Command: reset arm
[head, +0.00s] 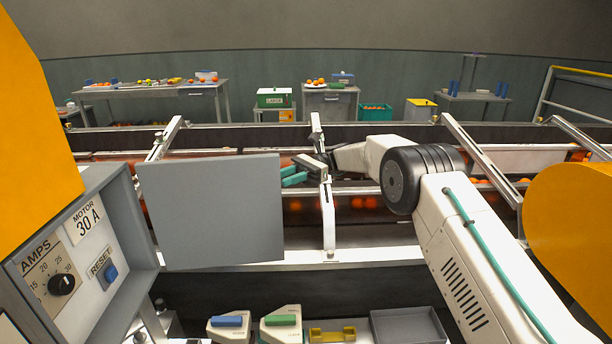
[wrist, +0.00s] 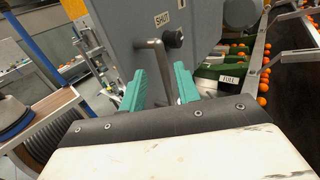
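My arm reaches over the conveyor, and my gripper (head: 293,175) is beside the right edge of an upright grey panel (head: 210,212) in the head view. In the wrist view its two teal fingers (wrist: 160,88) stand apart. A bent metal lever (wrist: 155,62) on a grey box (wrist: 130,30) labelled SHUT shows between the fingers; I cannot tell whether it lies between them or beyond. No contact is visible. In the head view, a control box (head: 85,245) at left has an AMPS dial (head: 62,284), a blue RESET button (head: 110,272) and a MOTOR 30 A label.
Metal rails and brackets (head: 328,215) cross the conveyor, with oranges (head: 365,202) below. Yellow guards stand at both sides.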

